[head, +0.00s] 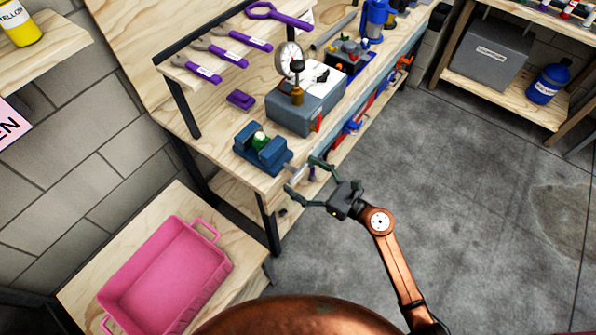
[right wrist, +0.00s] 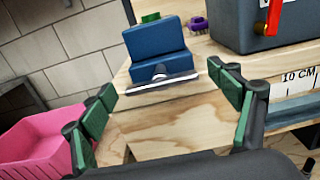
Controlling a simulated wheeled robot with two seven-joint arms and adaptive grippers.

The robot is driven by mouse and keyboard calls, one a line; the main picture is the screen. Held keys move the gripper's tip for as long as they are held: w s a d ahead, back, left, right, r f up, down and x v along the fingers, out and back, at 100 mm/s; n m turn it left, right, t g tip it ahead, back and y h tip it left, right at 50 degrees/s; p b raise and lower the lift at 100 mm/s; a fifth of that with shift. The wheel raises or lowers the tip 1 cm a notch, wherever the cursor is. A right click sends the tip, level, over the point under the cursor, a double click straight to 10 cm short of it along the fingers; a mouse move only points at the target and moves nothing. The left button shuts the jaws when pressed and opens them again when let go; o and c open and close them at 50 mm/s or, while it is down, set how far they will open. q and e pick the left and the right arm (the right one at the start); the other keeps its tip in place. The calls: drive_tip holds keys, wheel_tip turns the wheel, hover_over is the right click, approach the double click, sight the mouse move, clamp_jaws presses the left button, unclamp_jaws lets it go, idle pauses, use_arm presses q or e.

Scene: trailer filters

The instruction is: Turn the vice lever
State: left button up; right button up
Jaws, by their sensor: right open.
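The blue vice (head: 270,158) is on the near corner of the wooden workbench, with a green piece (head: 259,140) at its jaws. Its silver lever (head: 297,174) is on the side facing my right gripper. In the right wrist view the lever (right wrist: 160,82) is a roughly level bar across the front of the blue vice (right wrist: 155,48). My right gripper (head: 304,177) is open, one finger to each side of the lever. In the right wrist view the lever appears between and beyond the open fingers (right wrist: 166,104), with no clear contact. My left gripper is not in view.
A grey box (head: 305,108) with a gauge stands behind the vice, beside a small purple item (head: 240,99). Purple-handled tools hang on a rack (head: 175,69). A pink bin (head: 165,275) sits on a lower table at left. The floor at right is clear.

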drive_tip(key=shift+w+a, duration=0.4)
drive_tip(key=shift+a, duration=0.2)
drive_tip(key=shift+c, duration=0.7)
drive_tip(key=c, duration=1.1)
drive_tip(key=shift+o, duration=0.2)
